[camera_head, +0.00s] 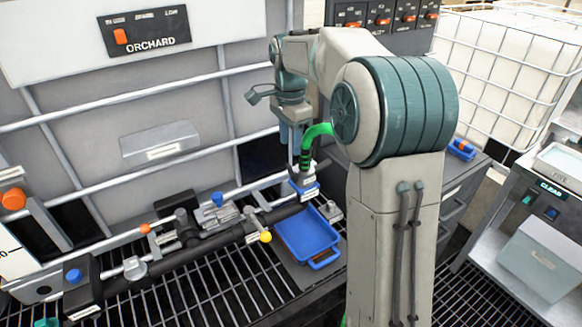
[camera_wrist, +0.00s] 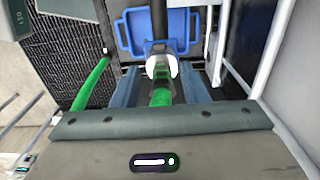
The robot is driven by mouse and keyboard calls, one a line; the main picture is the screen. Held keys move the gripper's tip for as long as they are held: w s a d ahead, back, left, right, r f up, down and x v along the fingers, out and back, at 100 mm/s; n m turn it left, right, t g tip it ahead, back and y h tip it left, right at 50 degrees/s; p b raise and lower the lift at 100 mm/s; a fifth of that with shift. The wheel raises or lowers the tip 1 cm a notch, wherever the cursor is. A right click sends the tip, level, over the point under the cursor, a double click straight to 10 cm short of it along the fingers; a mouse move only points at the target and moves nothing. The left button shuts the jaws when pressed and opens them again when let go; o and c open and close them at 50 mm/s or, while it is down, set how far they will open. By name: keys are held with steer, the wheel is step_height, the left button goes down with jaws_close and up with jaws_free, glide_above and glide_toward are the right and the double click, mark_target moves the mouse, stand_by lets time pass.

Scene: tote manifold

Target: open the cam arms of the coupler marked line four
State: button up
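A green hose (camera_head: 316,132) ends in a dark coupler (camera_head: 305,160) at the manifold, above a blue block with a white label (camera_head: 304,187). The label is too small to read, so I cannot tell which line it is. My gripper (camera_head: 292,148) points down close beside this hose end. In the wrist view, my gripper's blue fingers (camera_wrist: 161,80) stand wide apart, with the green hose (camera_wrist: 160,97) and a pale ring (camera_wrist: 161,67) between them. They look empty. I cannot make out the cam arms; the hose and my gripper partly hide the coupler.
A black pipe (camera_head: 225,238) with several fittings runs along the grating. A blue tray (camera_head: 335,259) lies in front of the coupler. The caged tote wall (camera_head: 90,140) stands behind. A panel of orange switches (camera_head: 382,20) is at the back; a cart (camera_head: 515,235) is right.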

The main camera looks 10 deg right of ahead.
mark_target(290, 166)
step_height(290, 166, down, 9)
steer(key=shift+f+p, duration=0.1)
steer(key=shift+p, duration=0.2)
jaws_close()
